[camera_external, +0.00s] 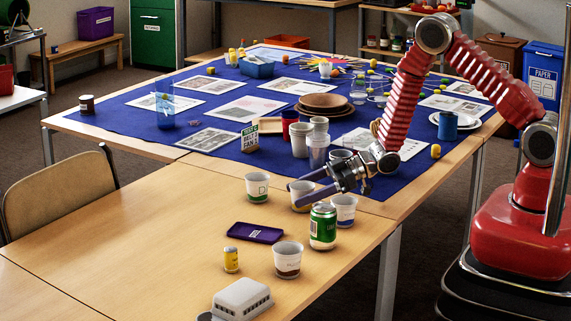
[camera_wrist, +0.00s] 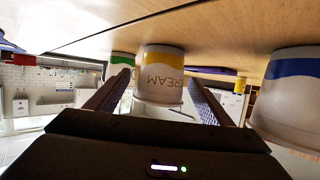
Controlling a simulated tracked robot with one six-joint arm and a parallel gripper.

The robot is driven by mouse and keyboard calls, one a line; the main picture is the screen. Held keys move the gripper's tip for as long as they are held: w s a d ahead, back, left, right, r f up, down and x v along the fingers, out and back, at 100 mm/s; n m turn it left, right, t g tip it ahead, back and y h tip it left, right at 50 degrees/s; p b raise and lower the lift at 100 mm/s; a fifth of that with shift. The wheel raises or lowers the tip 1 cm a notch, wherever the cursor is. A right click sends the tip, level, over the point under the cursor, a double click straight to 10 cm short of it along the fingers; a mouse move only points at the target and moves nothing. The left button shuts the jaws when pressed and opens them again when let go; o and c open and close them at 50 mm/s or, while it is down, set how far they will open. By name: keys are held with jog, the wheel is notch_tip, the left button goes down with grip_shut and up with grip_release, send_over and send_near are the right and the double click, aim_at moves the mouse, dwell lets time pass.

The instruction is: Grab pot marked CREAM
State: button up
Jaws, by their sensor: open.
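The pot marked CREAM (camera_wrist: 160,62) is white with a yellow band, and its lettering shows upside down in the wrist view. In the external view the same yellow-banded pot (camera_external: 302,204) stands on the bare wooden table, partly hidden by my gripper (camera_external: 310,186). In the wrist view my gripper (camera_wrist: 157,84) is open, with one finger on each side of the CREAM pot. I cannot tell whether either finger touches it.
A green-banded pot (camera_external: 257,189) and a blue-banded pot (camera_external: 345,211) flank it. Table left of these is clear.

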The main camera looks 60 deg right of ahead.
jog(key=shift+c, duration=0.4)
jog(key=c, duration=1.1)
jog(key=shift+r, duration=5)
